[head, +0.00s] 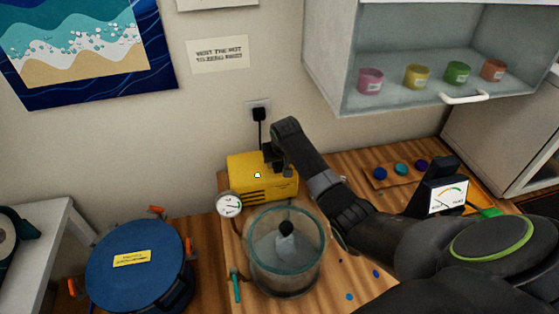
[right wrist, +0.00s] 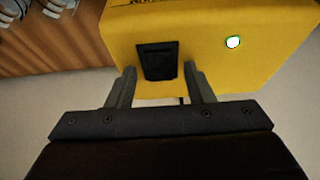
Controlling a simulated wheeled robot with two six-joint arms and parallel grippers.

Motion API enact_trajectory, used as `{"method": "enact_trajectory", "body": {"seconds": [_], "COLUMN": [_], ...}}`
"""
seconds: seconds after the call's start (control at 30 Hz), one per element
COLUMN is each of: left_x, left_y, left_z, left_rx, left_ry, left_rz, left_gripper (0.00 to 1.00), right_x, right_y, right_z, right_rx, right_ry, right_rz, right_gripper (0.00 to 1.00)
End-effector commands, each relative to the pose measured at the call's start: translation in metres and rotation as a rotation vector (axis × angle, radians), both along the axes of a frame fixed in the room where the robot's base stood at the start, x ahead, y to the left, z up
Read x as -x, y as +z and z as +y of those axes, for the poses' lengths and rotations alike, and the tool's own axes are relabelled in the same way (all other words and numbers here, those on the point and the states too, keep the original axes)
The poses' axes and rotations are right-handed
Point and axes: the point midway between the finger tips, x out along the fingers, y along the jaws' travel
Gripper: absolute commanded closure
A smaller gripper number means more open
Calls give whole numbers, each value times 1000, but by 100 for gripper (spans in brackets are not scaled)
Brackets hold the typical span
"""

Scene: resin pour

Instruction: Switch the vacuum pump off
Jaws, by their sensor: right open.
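The vacuum pump (head: 248,170) is a yellow box standing against the wall at the back of the wooden bench. In the right wrist view its yellow housing (right wrist: 205,20) fills the top. A black rectangular switch (right wrist: 158,60) sits on the housing, and a round light with a white centre and green rim (right wrist: 233,42) is to its right. My right gripper (head: 273,163) is at the pump's top right in the head view. In the wrist view the open right gripper (right wrist: 160,76) has one finger on either side of the switch; contact cannot be told. My left gripper is not in view.
A dial gauge (head: 229,205) and a glass chamber (head: 268,268) with a cup-like thing inside stand in front of the pump. A black plug (head: 259,114) is in the wall socket. A blue lidded pot (head: 135,280) is at left, a glass-fronted cabinet (head: 345,50) above right.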

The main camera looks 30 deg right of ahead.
Motion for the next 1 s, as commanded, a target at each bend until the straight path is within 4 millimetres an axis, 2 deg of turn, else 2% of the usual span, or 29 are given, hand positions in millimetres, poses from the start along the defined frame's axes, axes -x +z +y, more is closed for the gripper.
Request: {"method": "enact_trajectory", "body": {"seconds": [0.03,0.3,0.37,0.57,1.0], "left_x": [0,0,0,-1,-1], "left_y": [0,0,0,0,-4], "left_z": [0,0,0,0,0], "left_rx": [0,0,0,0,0], "left_ry": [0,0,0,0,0], "left_rz": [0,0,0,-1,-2], "left_gripper": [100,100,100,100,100], "right_x": [0,0,0,-2,-8], "right_y": [0,0,0,1,1], "right_z": [0,0,0,-1,-2], "right_rx": [0,0,0,-10,-61], "right_ry": [0,0,0,-1,0], "right_rz": [0,0,0,38,239], "right_gripper": [57,92,97,97,97]}}
